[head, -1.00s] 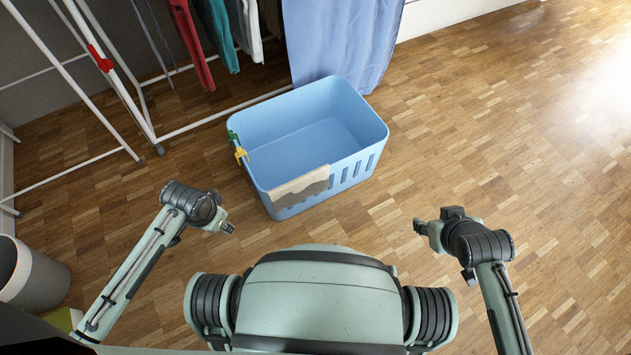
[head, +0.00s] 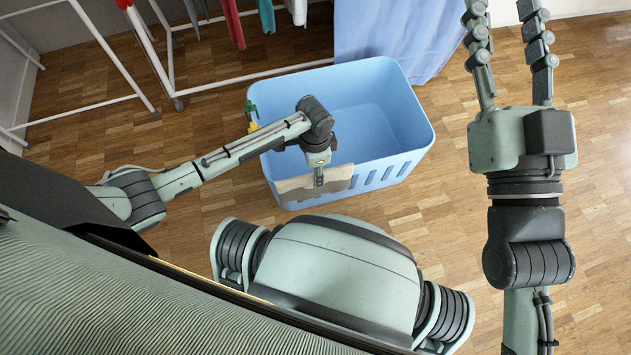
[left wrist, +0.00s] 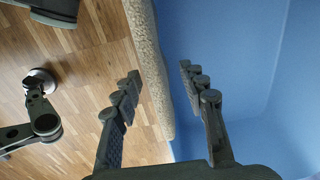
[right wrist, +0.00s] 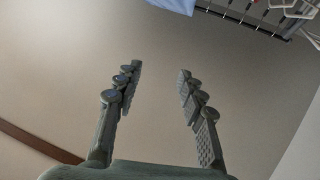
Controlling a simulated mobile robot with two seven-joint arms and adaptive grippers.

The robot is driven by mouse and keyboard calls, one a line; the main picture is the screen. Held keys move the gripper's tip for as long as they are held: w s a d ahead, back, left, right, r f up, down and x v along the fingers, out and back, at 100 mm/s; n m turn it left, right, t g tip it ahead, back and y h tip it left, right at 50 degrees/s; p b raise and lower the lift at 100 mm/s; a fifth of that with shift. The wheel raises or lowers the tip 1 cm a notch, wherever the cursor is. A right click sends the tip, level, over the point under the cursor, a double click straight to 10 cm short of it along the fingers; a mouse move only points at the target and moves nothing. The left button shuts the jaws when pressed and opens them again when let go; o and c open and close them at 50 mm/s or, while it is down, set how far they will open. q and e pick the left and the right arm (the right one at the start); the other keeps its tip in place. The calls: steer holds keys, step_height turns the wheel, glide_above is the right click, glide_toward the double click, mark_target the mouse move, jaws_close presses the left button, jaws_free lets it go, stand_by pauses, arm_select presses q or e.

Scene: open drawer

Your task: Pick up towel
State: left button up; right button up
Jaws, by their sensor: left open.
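A beige and grey towel (head: 293,188) hangs over the near rim of the blue basket (head: 405,122). My left gripper (head: 319,178) is at that rim, right over the towel. In the left wrist view its open fingers (left wrist: 158,88) stand on either side of the towel-covered rim (left wrist: 150,70), one on the floor side and one on the basket side. The fingers look apart from the towel. My right gripper (head: 512,50) is raised at the right of the head view, open and empty; its spread fingers (right wrist: 157,88) also show in the right wrist view.
A white drying rack (head: 160,75) with hanging clothes stands behind and left of the basket. A blue cloth (head: 385,40) hangs behind the basket. Green and yellow clips (head: 251,113) sit on its left rim. The wooden floor (head: 450,235) to the right is clear.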

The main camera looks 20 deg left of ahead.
arm_select(q)
steer(key=f, duration=0.1)
steer(key=f+b, duration=0.1)
steer(key=f, duration=0.3)
steer(key=shift+s+d+b, duration=0.1)
steer(key=shift+s+b, duration=0.3)
arm_select(e)
steer(key=r+t, duration=0.1)
steer(key=s+d+r+t, duration=0.1)
steer(key=r+t, duration=0.1)
steer(key=r, duration=0.1)
steer(key=shift+s+d+y, duration=0.15)
steer(key=shift+s+y, duration=0.15)
arm_select(q)
steer(key=shift+c, duration=0.4)
jaws_close()
